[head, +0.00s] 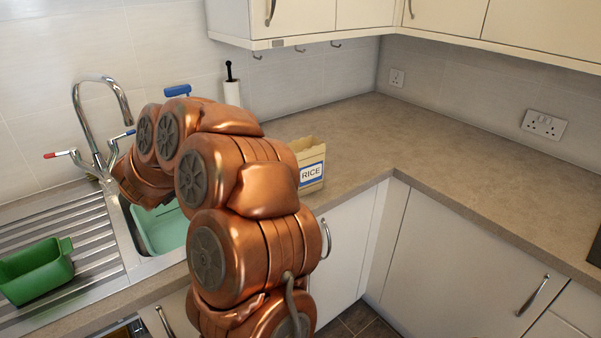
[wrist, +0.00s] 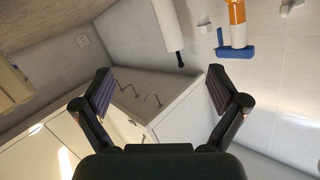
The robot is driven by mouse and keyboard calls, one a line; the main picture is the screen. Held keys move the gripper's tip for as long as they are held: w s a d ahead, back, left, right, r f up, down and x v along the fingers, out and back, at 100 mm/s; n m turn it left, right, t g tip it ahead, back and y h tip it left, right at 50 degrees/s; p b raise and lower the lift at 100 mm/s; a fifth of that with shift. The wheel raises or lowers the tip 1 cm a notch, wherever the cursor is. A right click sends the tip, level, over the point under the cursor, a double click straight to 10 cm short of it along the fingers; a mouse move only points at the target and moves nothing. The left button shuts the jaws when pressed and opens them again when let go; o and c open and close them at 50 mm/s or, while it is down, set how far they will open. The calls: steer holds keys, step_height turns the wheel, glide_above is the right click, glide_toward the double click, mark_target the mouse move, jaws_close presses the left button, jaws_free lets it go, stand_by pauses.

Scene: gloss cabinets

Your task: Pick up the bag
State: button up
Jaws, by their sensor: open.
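The bag (head: 312,165) is a tan paper bag with a blue-edged label reading RICE. It stands upright on the worktop just right of my arm in the head view, and my arm hides its left part. In the wrist view my gripper (wrist: 159,90) has its two fingers spread wide with nothing between them. A beige shape at the left edge of that view may be the bag, cut off by the frame. My gripper itself is hidden behind my arm in the head view.
A sink with a tap (head: 98,125) and a green tub (head: 36,270) are at left. A paper towel roll (head: 232,92) and a blue-headed tool (head: 177,90) stand near the back wall. Wall cabinets (head: 300,18) with hooks hang above. The worktop (head: 440,165) right of the bag is clear.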

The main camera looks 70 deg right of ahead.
steer(key=s+d+f+m+g+h, duration=0.1)
steer(key=s+d+f+m+g, duration=0.15)
steer(key=s+d+g, duration=0.5)
steer(key=m+g, duration=0.4)
steer(key=g, duration=0.2)
glide_toward(309, 152)
steer(key=d, duration=0.5)
steer(key=p+x, duration=0.1)
steer(key=x, duration=0.6)
steer(key=shift+w+f+y, duration=0.25)
steer(key=shift+f+y, duration=0.05)
steer(key=shift+f, duration=0.35)
steer(key=shift+n, duration=0.25)
steer(key=shift+c, duration=0.3)
steer(key=c, duration=1.6)
steer(key=shift+c, duration=0.2)
